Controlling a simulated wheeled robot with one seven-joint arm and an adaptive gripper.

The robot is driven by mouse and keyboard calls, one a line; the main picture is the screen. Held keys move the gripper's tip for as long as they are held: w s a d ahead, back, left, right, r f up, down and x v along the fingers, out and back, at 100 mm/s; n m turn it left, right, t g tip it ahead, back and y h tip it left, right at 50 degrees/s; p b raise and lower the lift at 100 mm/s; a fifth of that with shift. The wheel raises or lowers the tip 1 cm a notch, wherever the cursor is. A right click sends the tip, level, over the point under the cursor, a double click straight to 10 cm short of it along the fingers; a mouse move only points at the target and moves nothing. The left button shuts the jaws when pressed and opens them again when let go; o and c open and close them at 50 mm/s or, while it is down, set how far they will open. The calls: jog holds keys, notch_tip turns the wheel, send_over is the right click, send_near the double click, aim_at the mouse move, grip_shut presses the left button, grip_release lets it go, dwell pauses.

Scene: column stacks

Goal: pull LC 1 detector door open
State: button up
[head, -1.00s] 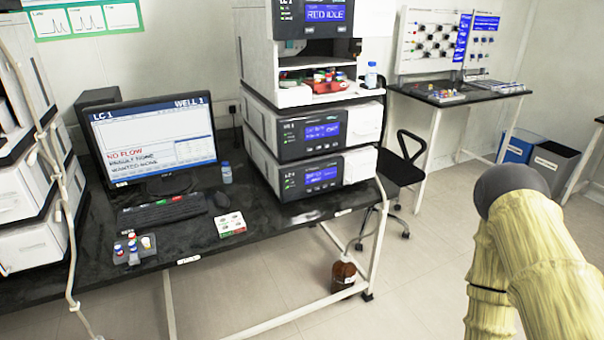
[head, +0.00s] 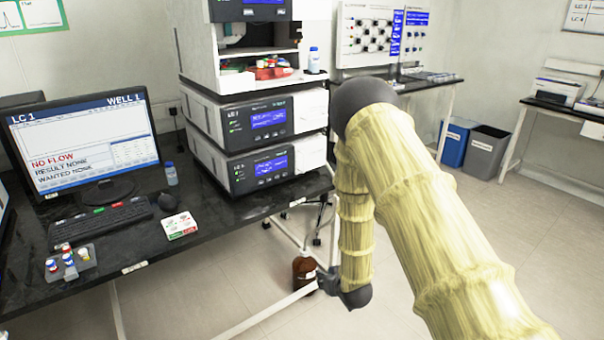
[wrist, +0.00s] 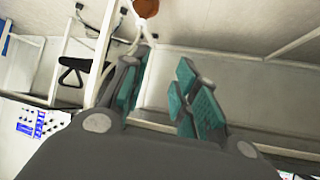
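The LC 1 stack stands at the back of the black bench in the head view. Its upper unit (head: 248,8) has a blue display and is cut off by the top edge. Two lower units, the upper (head: 262,118) and the bottom one (head: 262,168), have blue displays and pale panels at their right front. I cannot tell which panel is the detector door. My gripper (wrist: 158,88) shows teal finger pads spread apart, with nothing between them. In the head view it hangs low, below bench height, near the brown bottle, partly hidden by my arm.
A monitor (head: 85,140), keyboard (head: 100,225) and vial rack (head: 70,263) stand on the bench (head: 215,245). The brown bottle (head: 304,276) is on the floor by the bench frame. Bins (head: 486,152) stand at the back. The floor to the right is open.

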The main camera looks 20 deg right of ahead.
jog(key=w+d+r+t+b, duration=0.2)
jog(key=w+r+t, duration=0.2)
jog(key=w+r, duration=0.75)
jog(key=n+t+y+b, duration=0.2)
jog(key=t+b, duration=0.1)
send_near(304, 162)
jog(key=w, duration=0.7)
jog(key=w+a, duration=0.1)
jog(key=w, duration=0.2)
jog(key=shift+w+a+f, duration=0.15)
jog(key=shift+f, duration=0.15)
jog(key=shift+c, duration=0.3)
grip_shut()
